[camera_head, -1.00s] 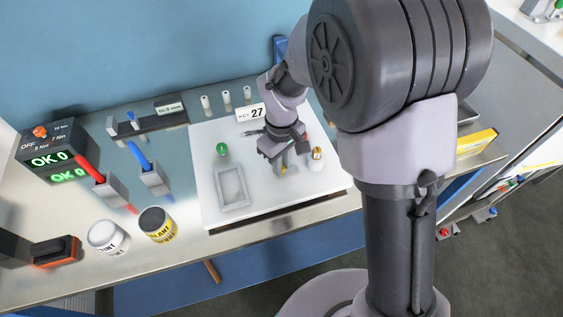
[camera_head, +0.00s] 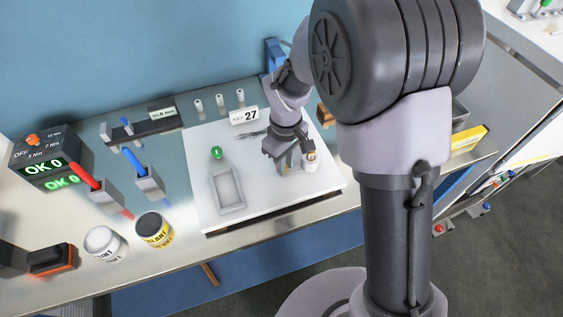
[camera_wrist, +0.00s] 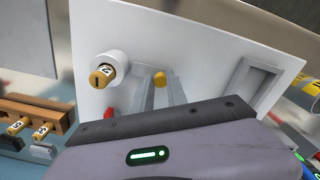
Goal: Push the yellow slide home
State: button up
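A small yellow piece (camera_wrist: 160,79) shows on the white plate (camera_wrist: 215,50) in the wrist view, just beyond and between my fingertips. I cannot tell whether it is the slide or whether it touches a finger. My gripper (camera_wrist: 162,88) has its two grey fingers a small gap apart, over the plate. In the head view my gripper (camera_head: 287,165) is low over the right part of the plate (camera_head: 255,198), close beside a white cylinder (camera_head: 311,165).
A grey rectangular frame (camera_head: 214,189) and a green knob (camera_head: 217,152) are left of my gripper on the plate. A "KEY 27" card (camera_head: 244,116) stands behind. Two cans (camera_head: 154,229) stand at front left. A brown block with yellow numbered pegs (camera_wrist: 36,113) lies off the plate.

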aim_at(287, 167)
jog(key=o, duration=0.4)
jog(key=shift+d, duration=0.2)
jog(key=shift+r, duration=0.1)
notch_tip(287, 167, up, 17)
jog(key=p, duration=0.5)
jog(key=shift+r+p, duration=0.1)
jog(key=shift+p, duration=0.25)
jog(key=s+d+m+t+b, duration=0.2)
jog(key=s+m+b, duration=0.1)
jog(key=s, duration=0.3)
jog(key=s+d+m+t+y+b, duration=0.1)
jog(key=s+d+m+t+b, duration=0.1)
jog(key=s+m+b, duration=0.2)
jog(key=s+d+f+m+t+y+b, duration=0.1)
jog(key=s+d+m+b, duration=0.1)
jog(key=s+m, duration=0.4)
jog(key=shift+s+t+b, duration=0.4)
jog(key=shift+s+b, duration=0.45)
jog(key=shift+s, duration=0.45)
